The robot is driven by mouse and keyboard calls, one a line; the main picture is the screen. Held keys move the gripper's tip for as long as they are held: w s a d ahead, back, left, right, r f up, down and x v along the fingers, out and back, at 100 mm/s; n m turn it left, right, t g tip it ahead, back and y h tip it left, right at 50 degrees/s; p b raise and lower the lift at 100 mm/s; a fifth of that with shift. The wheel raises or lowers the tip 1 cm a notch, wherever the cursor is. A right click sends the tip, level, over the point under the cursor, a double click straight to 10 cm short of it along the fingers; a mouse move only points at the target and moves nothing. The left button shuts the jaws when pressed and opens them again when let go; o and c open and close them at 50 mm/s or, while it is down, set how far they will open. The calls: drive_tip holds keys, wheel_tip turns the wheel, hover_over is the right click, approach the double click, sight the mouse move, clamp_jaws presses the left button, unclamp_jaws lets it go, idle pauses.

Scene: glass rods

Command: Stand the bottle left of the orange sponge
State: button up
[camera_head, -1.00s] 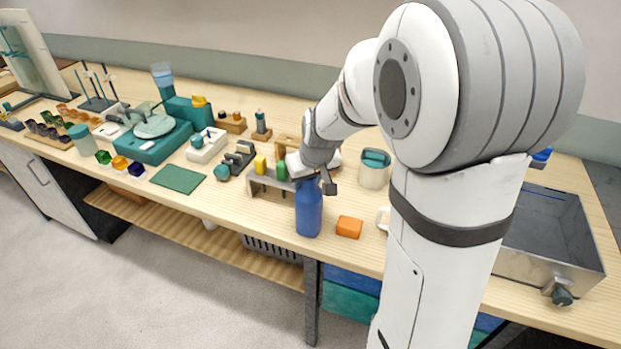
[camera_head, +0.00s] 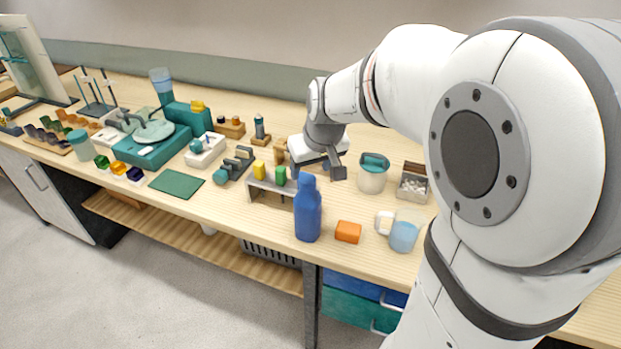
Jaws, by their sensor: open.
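The blue bottle (camera_head: 308,211) stands upright on the bench near its front edge. The orange sponge (camera_head: 348,232) lies just to the right of it, with a small gap between them. My gripper (camera_head: 318,172) is open and empty, above and behind the bottle, apart from it. Part of the bench behind the bottle is hidden by the gripper.
A small rack (camera_head: 268,188) with yellow and green blocks stands just behind and left of the bottle. A jug of blue liquid (camera_head: 404,236) stands right of the sponge. A teal-lidded jar (camera_head: 373,173) is further back. The bench left of the bottle is clear along the front.

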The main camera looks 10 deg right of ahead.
drive_tip(key=s+m+g, duration=0.1)
drive_tip(key=s, duration=1.8)
drive_tip(key=shift+s+d+f+m+g+h, duration=0.2)
drive_tip(key=shift+f+m+g+h, duration=0.1)
drive_tip(key=shift+m+h, duration=0.1)
drive_tip(key=shift+w, duration=0.1)
